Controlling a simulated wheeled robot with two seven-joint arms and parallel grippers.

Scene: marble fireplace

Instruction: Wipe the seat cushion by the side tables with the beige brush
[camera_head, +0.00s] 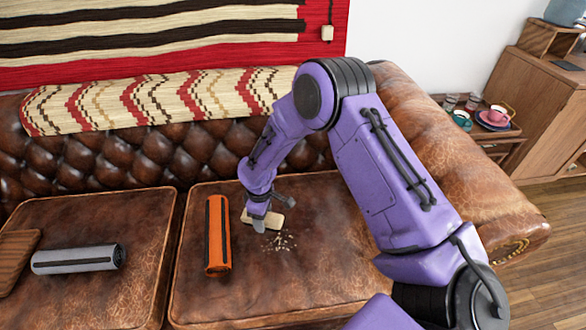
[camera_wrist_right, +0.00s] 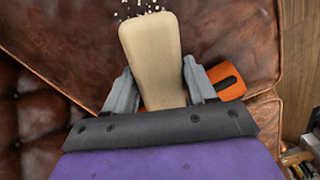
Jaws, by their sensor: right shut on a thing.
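The beige brush (camera_wrist_right: 152,62) is held in my right gripper (camera_wrist_right: 160,88), with a grey finger on each side of it. In the head view the brush (camera_head: 270,219) is low over the right seat cushion (camera_head: 320,265), at the tip of my right gripper (camera_head: 262,212). I cannot tell whether it touches the leather. Pale crumbs (camera_head: 281,241) lie on this brown cushion just in front of the brush. They also show past the brush's far end in the wrist view (camera_wrist_right: 135,8). My left gripper is not in view.
An orange cylinder (camera_head: 218,236) lies on the same cushion, left of the brush. A grey cylinder (camera_head: 78,259) and a wooden board (camera_head: 16,258) lie on the left cushion (camera_head: 125,215). Side tables with cups (camera_head: 494,117) stand beyond the right armrest (camera_head: 440,140).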

